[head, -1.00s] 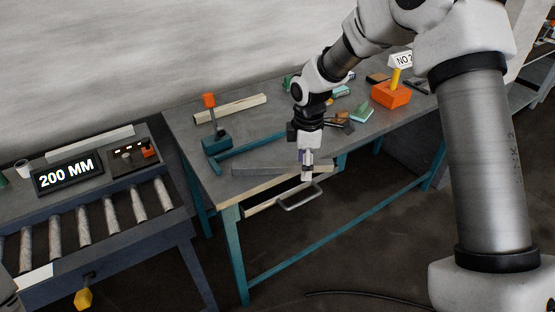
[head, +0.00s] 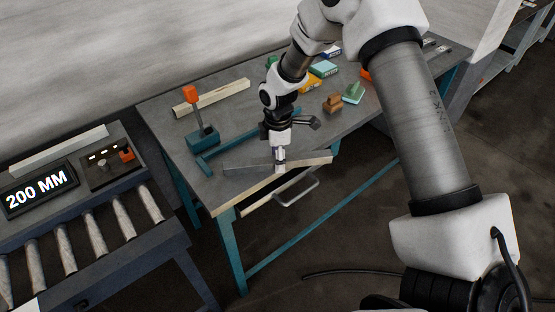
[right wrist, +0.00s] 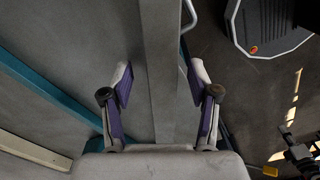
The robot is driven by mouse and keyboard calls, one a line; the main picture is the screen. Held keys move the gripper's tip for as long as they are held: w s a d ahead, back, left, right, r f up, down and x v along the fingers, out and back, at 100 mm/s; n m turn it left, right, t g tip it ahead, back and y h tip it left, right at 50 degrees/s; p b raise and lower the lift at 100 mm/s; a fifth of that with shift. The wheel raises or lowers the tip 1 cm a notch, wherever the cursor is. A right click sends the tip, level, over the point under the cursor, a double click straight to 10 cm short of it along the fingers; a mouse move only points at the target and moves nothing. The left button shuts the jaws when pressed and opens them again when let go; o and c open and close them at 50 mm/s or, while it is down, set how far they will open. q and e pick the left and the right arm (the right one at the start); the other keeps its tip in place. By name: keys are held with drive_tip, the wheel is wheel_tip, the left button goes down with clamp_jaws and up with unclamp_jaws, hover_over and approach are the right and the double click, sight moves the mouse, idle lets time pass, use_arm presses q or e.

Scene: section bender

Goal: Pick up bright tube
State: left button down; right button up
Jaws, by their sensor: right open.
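The bright tube (head: 308,161) is a long grey square bar lying along the front edge of the workbench. My right gripper (head: 279,165) points down at the middle of the tube. In the right wrist view, the tube (right wrist: 172,60) runs lengthwise between the two spread purple-padded fingers of the right gripper (right wrist: 161,84). A gap shows on both sides, so the gripper is open and not holding it. The gripper hides a short middle part of the tube in the head view. My left gripper is out of view.
The workbench (head: 165,137) also holds a teal stop with an orange knob (head: 191,93), a pale wooden bar (head: 212,97) and several small boxes and blocks at the back. A drawer handle (head: 297,196) juts out below the front edge. A roller conveyor (head: 84,237) stands left.

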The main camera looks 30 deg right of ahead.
drive_tip(key=shift+s+r, duration=0.1)
drive_tip(key=shift+s, duration=0.1)
clamp_jaws()
drive_tip(key=shift+r, duration=0.15)
